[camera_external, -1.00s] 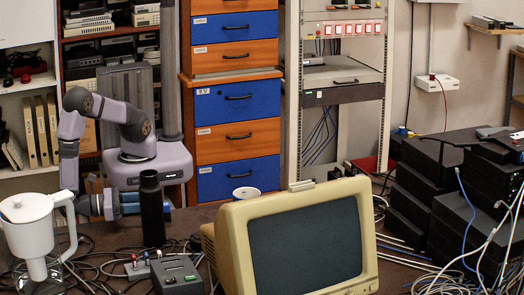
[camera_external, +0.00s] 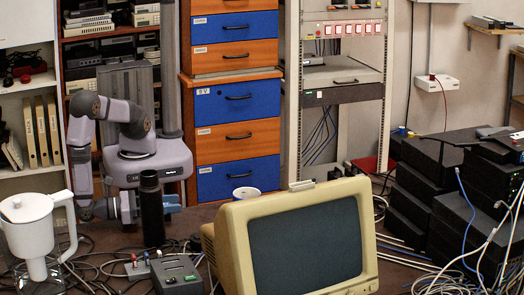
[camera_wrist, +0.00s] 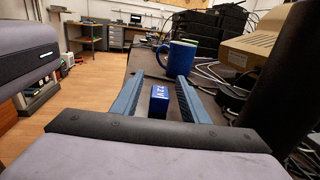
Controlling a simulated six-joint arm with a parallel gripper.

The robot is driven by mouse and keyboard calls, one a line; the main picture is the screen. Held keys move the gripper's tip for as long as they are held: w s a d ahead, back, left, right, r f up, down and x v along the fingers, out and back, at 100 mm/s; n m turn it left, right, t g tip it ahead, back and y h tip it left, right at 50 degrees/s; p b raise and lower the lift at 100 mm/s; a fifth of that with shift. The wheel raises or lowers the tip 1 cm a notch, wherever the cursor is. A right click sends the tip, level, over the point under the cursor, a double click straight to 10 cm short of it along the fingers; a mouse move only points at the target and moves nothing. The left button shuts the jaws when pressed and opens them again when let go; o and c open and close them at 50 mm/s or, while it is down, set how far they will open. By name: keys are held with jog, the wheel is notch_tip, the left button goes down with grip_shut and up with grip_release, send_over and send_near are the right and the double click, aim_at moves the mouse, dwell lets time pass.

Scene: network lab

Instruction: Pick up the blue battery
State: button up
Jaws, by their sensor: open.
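In the wrist view the blue battery (camera_wrist: 159,101), marked with white "12V" lettering, stands on the dark table between the two fingers of my gripper (camera_wrist: 160,80). The fingers are spread wide, with a visible gap on each side of the battery. In the external view my gripper (camera_external: 172,203) is low over the table at the left, partly hidden behind a black cylinder. I cannot make out the battery in the external view.
A blue mug (camera_wrist: 181,55) stands just beyond my fingertips. A black cylinder (camera_external: 151,212) stands in front of my gripper. A white jug (camera_external: 33,230) is at the left, a beige monitor (camera_external: 300,240) at the right. Cables and a grey box (camera_external: 178,275) lie in front.

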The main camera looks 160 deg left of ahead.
jog(key=shift+w+a, duration=0.2)
jog(key=shift+a, duration=1)
jog(key=shift+c, duration=0.3)
grip_shut()
jog(key=shift+r, duration=0.15)
notch_tip(320, 180, up, 10)
jog(key=p, duration=0.1)
